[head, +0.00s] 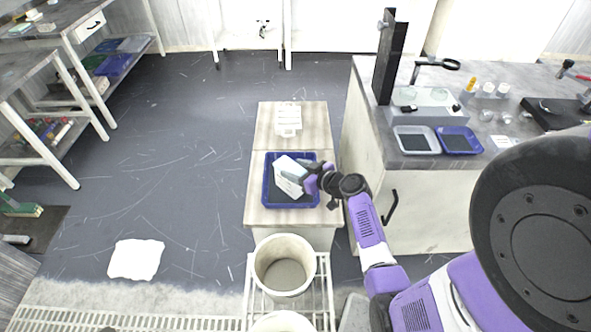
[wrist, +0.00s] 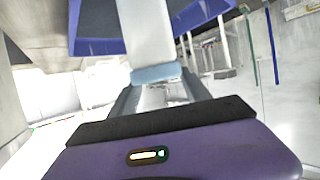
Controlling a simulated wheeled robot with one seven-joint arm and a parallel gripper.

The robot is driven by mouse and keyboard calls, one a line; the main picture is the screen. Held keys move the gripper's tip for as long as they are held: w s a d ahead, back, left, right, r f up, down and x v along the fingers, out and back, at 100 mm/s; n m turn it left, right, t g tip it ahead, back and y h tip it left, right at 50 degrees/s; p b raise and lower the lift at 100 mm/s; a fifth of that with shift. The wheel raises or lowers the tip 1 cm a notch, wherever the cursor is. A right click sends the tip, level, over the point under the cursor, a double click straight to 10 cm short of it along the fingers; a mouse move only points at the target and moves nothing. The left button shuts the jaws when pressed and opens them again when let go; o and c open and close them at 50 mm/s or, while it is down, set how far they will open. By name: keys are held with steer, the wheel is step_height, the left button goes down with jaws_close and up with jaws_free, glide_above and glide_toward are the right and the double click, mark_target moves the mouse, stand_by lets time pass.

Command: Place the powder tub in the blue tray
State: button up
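The powder tub appears to be a white container (head: 287,174) with a pale blue end, tilted in the head view. In the wrist view the tub (wrist: 146,35) lies between my fingers, its pale blue end closest to my palm. My gripper (head: 307,178) is closed around it; the wrist view shows the fingers (wrist: 158,92) on either side. The blue tray (head: 291,205) sits on a small wooden-topped stand, directly under the tub. Its blue wall also shows in the wrist view (wrist: 97,47). I cannot tell whether the tub touches the tray floor.
A white item (head: 288,119) stands behind the tray. The right bench holds a second blue tray (head: 460,139), a pale tray (head: 417,139) and a tall black post (head: 390,57).

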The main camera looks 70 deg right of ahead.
steer(key=o, duration=0.4)
steer(key=shift+c, duration=0.2)
steer(key=shift+r+p, duration=0.25)
steer(key=shift+p, duration=0.05)
steer(key=v, duration=1.2)
steer(key=s+a+f+n+g, duration=0.1)
steer(key=s+a+f+g, duration=0.15)
steer(key=a, duration=1.55)
steer(key=s+a+r+n+t+y, duration=0.1)
steer(key=s+a+r+t+y, duration=0.1)
steer(key=a+r, duration=0.7)
steer(key=s+a+r+n+t+y, duration=0.2)
steer(key=s+a+r, duration=0.3)
steer(key=a+r, duration=0.4)
steer(key=shift+s+a+r+n+t+y, duration=0.35)
steer(key=shift+r+t+y, duration=0.1)
steer(key=shift+y, duration=0.25)
